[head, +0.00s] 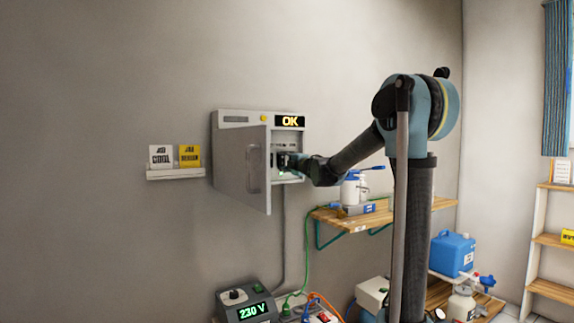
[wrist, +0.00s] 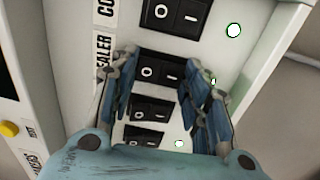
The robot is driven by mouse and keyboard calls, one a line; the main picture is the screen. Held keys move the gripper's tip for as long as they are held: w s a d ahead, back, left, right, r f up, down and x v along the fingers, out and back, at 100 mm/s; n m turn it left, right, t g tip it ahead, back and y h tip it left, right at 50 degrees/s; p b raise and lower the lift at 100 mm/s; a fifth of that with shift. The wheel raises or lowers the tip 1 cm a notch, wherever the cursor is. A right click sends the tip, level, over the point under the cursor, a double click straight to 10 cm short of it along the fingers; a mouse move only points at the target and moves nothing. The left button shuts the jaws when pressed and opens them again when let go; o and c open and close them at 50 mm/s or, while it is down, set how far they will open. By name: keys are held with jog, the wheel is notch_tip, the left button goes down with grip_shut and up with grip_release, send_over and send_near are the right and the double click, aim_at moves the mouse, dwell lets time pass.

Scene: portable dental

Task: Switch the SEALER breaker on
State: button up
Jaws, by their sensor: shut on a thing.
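The breaker box (head: 228,120) is on the wall with its grey door (head: 242,170) standing open and a display (head: 290,121) reading OK. In the wrist view, black rocker breakers marked O and I run down its white panel. The SEALER label (wrist: 103,58) is partly covered by my left finger, and the SEALER breaker (wrist: 168,71) lies beside it. My gripper (wrist: 160,78) has one finger on each side of this breaker and is shut on it; the contact is partly hidden. Its rocker position is unclear. My gripper also shows inside the box in the head view (head: 284,162).
Another breaker (wrist: 176,14) is above, and smaller ones (wrist: 151,109) are below. Small round lamps (wrist: 233,30) sit to the right. A wooden shelf (head: 345,222) with bottles is right of the box; a 230 V unit (head: 247,300) is below. The open door bounds the left side.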

jog(key=shift+f+t, duration=0.15)
jog(key=shift+t, duration=0.15)
dwell(0.4)
jog(key=o, duration=1.1)
jog(key=shift+c, duration=0.2)
jog(key=v, duration=1.2)
jog(key=shift+w+f, duration=0.15)
jog(key=shift+f, duration=0.1)
jog(key=shift+d, duration=0.15)
